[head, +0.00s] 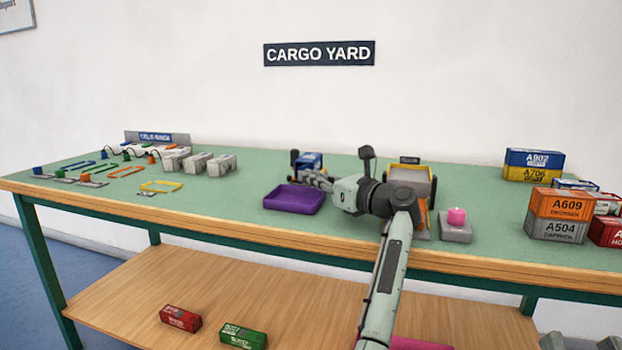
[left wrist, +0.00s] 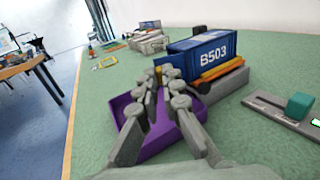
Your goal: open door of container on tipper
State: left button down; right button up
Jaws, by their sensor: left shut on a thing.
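The blue container marked B503 (left wrist: 208,52) lies on the tipper, whose grey base (left wrist: 232,86) and orange-yellow side bar (left wrist: 222,70) show in the left wrist view. In the head view the container (head: 310,159) is partly behind my arm. A blue door panel (left wrist: 171,72) stands at its near-left end. My left gripper (left wrist: 160,75) has its fingertips together at this panel and is shut on it; the fingers hide part of the panel's edge. In the head view the gripper (head: 303,172) reaches left over the table. My right gripper is in neither view.
A purple tray (head: 293,199) lies under my left gripper. A grey box with a pink button (head: 456,217) is to the right. Stacked containers (head: 558,205) fill the table's right side. Grey blocks (head: 197,162) and coloured frames (head: 160,187) lie on the left.

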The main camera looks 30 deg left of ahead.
pick_arm(q)
jog(key=c, duration=1.7)
grip_release()
jog(key=v, duration=1.2)
